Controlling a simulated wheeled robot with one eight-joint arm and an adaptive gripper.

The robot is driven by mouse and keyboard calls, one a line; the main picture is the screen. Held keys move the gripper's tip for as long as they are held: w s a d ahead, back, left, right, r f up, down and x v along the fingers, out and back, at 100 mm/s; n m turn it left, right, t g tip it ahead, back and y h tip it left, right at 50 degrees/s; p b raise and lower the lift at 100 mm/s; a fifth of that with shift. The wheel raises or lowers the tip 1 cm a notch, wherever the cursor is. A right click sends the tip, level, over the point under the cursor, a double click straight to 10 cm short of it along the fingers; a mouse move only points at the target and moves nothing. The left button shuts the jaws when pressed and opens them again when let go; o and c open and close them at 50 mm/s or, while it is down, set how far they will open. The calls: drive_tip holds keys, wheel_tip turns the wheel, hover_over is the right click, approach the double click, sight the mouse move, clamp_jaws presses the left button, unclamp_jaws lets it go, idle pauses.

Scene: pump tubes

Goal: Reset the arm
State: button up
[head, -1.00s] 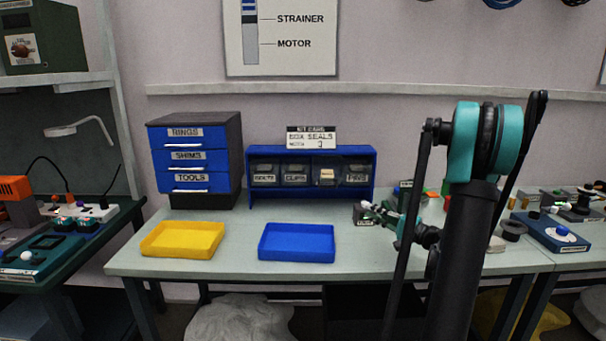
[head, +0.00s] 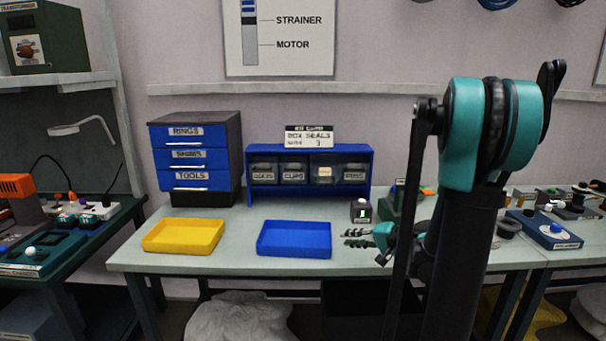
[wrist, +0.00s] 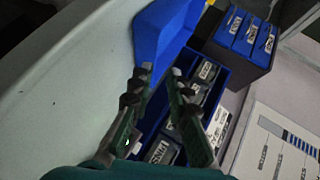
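My gripper (head: 348,238) is in front of the right half of the workbench in the head view, pointing left toward the blue tray (head: 293,239). A gap separates it from the tray. In the wrist view the two dark fingers of my gripper (wrist: 160,73) are apart, with nothing seen between their tips, so it is open and empty. The blue tray (wrist: 165,30) shows beyond the fingertips there. My black and teal arm hides part of the right side of the bench in the head view.
A yellow tray (head: 183,236) lies left of the blue one. Behind stand a blue drawer cabinet (head: 193,160) and a blue bin rack (head: 308,192). A small dark device with a lit display (head: 361,210) stands just behind my gripper. The bench front is clear.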

drive_tip(key=s+a+f+n+g+h, duration=0.2)
drive_tip(key=s+f+n+g+h, duration=0.3)
drive_tip(key=s, duration=0.7)
drive_tip(key=s+d+f+h, duration=0.5)
drive_tip(key=s+d, duration=0.1)
drive_tip(key=s, duration=0.4)
drive_tip(key=shift+s+f+n+t, duration=0.15)
drive_tip(key=shift+s+n+t, duration=0.15)
drive_tip(key=shift+n, duration=0.1)
